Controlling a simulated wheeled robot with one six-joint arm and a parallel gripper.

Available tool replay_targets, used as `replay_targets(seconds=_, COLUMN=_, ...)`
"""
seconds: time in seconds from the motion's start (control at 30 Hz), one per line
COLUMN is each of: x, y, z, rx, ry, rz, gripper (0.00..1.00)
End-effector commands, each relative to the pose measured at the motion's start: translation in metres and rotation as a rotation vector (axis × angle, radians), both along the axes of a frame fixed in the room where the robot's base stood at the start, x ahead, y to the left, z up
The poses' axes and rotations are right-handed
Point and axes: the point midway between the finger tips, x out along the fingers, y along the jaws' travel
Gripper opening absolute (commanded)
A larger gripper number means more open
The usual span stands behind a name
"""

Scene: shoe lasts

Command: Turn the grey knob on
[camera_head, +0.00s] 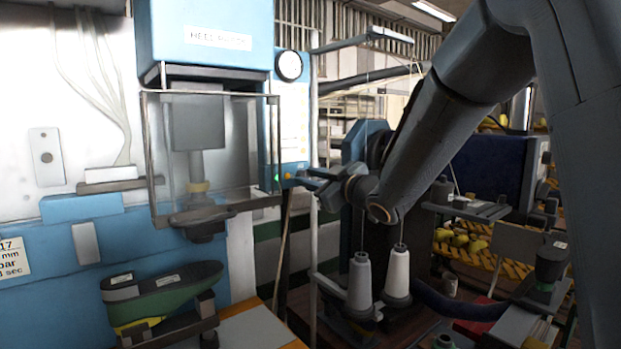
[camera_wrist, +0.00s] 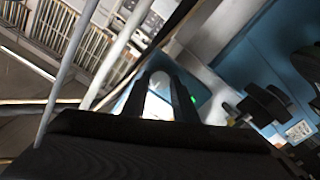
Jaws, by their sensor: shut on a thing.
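My gripper (camera_head: 293,180) reaches from the right to the narrow blue panel (camera_head: 293,148) beside the press. Its fingers are closed on the grey knob at the panel's face. The knob is mostly hidden by the fingers, and its turn angle cannot be read. In the wrist view, the two dark fingers (camera_wrist: 163,90) stand a little apart against the blue panel, with a pale patch between them. A small green light (camera_wrist: 193,99) glows just beside the fingers. It also shows in the head view (camera_head: 277,178), left of the fingertips.
The press (camera_head: 205,35) with its clear guard (camera_head: 160,145) stands left of my gripper. A round gauge (camera_head: 288,66) sits above the panel. A green shoe last (camera_head: 165,300) rests in front at lower left. Two thread cones (camera_head: 398,272) stand below my arm.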

Motion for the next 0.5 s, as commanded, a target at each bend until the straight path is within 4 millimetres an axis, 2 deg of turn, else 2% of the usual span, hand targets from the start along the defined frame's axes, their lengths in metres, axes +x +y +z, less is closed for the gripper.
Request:
replay_targets(seconds=0.23, x=-0.0003, y=0.0, z=-0.0014, rx=0.0, ry=0.002, rz=0.0, gripper=0.03)
replay_targets(seconds=0.27, x=-0.0003, y=0.0, z=-0.0014, rx=0.0, ry=0.002, rz=0.0, gripper=0.31)
replay_targets(seconds=0.3, x=-0.0003, y=0.0001, z=-0.0013, rx=0.0, ry=0.002, rz=0.0, gripper=0.37)
replay_targets(seconds=0.37, x=-0.0002, y=0.0, z=-0.0011, rx=0.0, ry=0.002, rz=0.0, gripper=0.44)
replay_targets(seconds=0.5, x=-0.0001, y=0.0, z=-0.0006, rx=-0.001, ry=0.001, rz=0.0, gripper=0.44)
